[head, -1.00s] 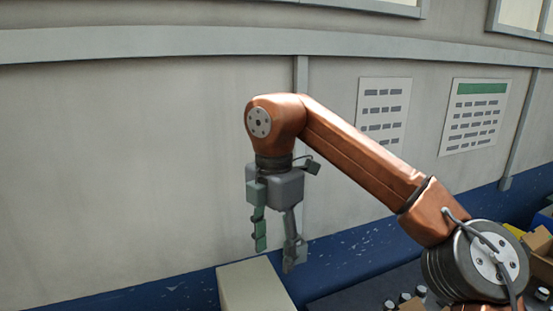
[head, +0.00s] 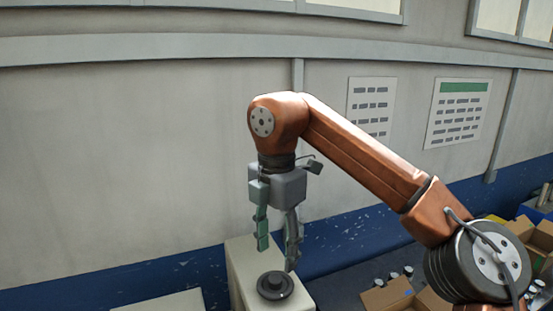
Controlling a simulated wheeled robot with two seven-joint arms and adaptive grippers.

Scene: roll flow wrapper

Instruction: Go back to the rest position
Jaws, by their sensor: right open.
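My right gripper (head: 277,249) hangs down from the orange arm near the middle of the head view. Its green finger and grey finger are apart, with nothing visible between them. Below it in the picture, a dark round piece (head: 274,287) with a raised centre sits on top of a pale cabinet-like block (head: 241,262). I cannot tell how far the fingers are above or from that piece. My left gripper is out of the frame.
Open cardboard boxes (head: 391,293) and several small dark-and-white items stand at the lower right. A pale flat surface (head: 165,303) shows at the bottom left. A grey wall with a blue lower band runs behind, with two posted sheets (head: 458,112).

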